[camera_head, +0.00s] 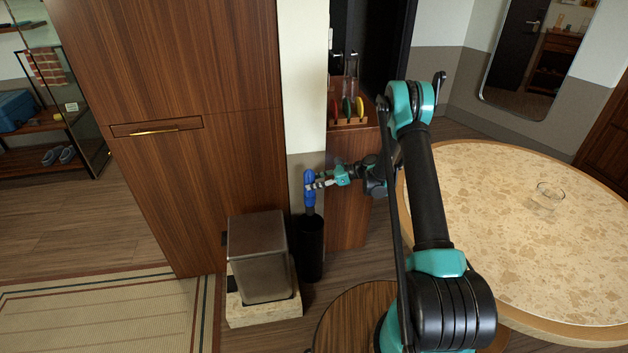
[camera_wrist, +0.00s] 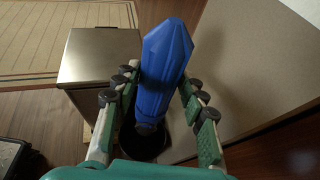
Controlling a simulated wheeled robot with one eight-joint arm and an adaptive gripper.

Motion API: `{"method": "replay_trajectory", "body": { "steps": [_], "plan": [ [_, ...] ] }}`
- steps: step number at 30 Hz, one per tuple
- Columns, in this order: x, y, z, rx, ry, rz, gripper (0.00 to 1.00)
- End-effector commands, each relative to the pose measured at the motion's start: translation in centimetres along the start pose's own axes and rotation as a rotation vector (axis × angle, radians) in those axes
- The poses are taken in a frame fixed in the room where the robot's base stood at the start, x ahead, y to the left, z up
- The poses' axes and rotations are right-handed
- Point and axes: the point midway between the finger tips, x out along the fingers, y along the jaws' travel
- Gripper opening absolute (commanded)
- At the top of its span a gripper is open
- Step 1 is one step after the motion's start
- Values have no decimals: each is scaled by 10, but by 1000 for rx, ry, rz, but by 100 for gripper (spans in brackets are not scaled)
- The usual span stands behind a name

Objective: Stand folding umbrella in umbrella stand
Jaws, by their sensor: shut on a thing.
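The blue folding umbrella (camera_head: 310,188) is upright, and my gripper (camera_head: 321,183) is shut on its upper part from the right. In the wrist view the umbrella (camera_wrist: 166,62) rises between the two fingers of my gripper (camera_wrist: 159,92). The umbrella stand (camera_head: 312,252) is a tall black cylinder on the floor, directly below the umbrella. Its dark round mouth (camera_wrist: 128,141) shows in the wrist view behind the umbrella's lower end. The lower end meets the stand's rim in the head view; I cannot tell how far inside it is.
A brown metal bin (camera_head: 258,255) on a pale stone base stands just left of the stand. A wooden cabinet (camera_head: 195,120) is behind it. A round stone-topped table (camera_head: 490,220) with a glass bowl (camera_head: 549,195) fills the right. A low wooden shelf unit (camera_head: 349,205) stands behind my gripper.

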Motion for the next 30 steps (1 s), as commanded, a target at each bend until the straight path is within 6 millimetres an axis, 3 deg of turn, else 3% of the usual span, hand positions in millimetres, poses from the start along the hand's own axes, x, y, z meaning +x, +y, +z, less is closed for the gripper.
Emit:
{"method": "replay_trajectory", "body": {
  "steps": [30],
  "plan": [
    [28, -1, -68, -1, 0, 0, 2]
  ]
}}
